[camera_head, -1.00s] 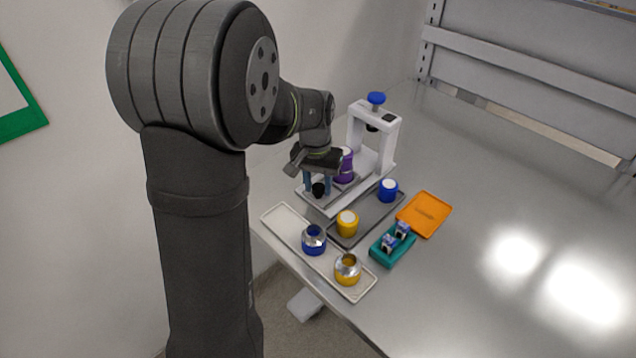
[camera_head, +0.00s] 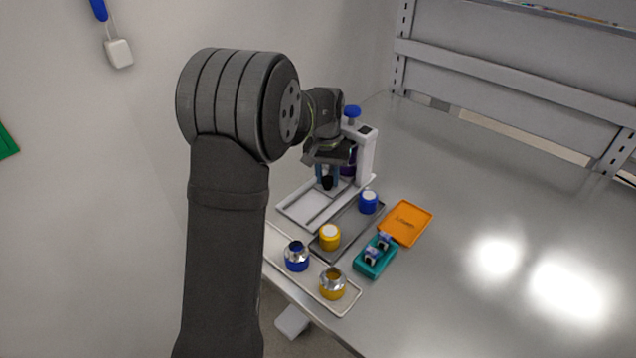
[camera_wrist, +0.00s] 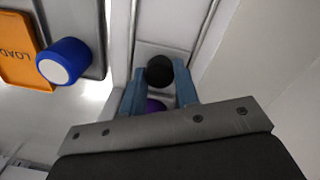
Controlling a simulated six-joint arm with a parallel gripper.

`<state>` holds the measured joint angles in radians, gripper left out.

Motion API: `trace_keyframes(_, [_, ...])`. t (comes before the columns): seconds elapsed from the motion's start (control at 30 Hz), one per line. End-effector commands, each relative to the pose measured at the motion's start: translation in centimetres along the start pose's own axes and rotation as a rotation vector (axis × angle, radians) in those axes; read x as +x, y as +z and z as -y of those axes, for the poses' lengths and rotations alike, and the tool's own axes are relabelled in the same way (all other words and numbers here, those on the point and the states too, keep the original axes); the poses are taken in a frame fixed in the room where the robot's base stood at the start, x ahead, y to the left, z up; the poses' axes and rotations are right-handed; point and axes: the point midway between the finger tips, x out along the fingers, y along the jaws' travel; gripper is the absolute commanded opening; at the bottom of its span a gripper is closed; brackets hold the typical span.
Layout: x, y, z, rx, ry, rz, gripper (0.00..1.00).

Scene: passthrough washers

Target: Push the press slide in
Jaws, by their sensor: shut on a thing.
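The white press (camera_head: 366,158) stands at the back, with a blue knob (camera_head: 352,111) on top. Its base (camera_head: 303,205) reaches forward, and the front of the base is bare. My gripper (camera_head: 327,180) is low over the base, its blue fingers shut on the slide's black knob (camera_head: 327,184). The black knob (camera_wrist: 160,70) shows between the fingertips (camera_wrist: 159,88) in the wrist view. A purple part (camera_head: 350,162) on the slide is at the press frame, mostly hidden by my gripper. A bit of purple (camera_wrist: 155,105) also shows in the wrist view.
A dark tray (camera_head: 345,232) beside the press holds yellow (camera_head: 330,237) and blue (camera_head: 368,202) white-topped pieces. A cream tray (camera_head: 350,300) in front holds two metal-topped pieces. A teal holder (camera_head: 375,260) and orange tray (camera_head: 405,223) are to the right. The table at right is clear.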

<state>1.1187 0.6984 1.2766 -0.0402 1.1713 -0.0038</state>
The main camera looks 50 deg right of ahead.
Motion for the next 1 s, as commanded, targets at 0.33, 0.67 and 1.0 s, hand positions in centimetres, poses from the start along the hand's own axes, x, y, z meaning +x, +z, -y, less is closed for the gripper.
trace_keyframes(0.33, [-0.1, -0.5, -0.3, 0.001, 0.003, -0.014, 0.34])
trace_keyframes(0.67, [-0.1, -0.3, -0.2, 0.001, 0.002, -0.008, 0.5])
trace_keyframes(1.0, [-4.3, -0.3, -0.2, 0.001, 0.002, -0.012, 0.5])
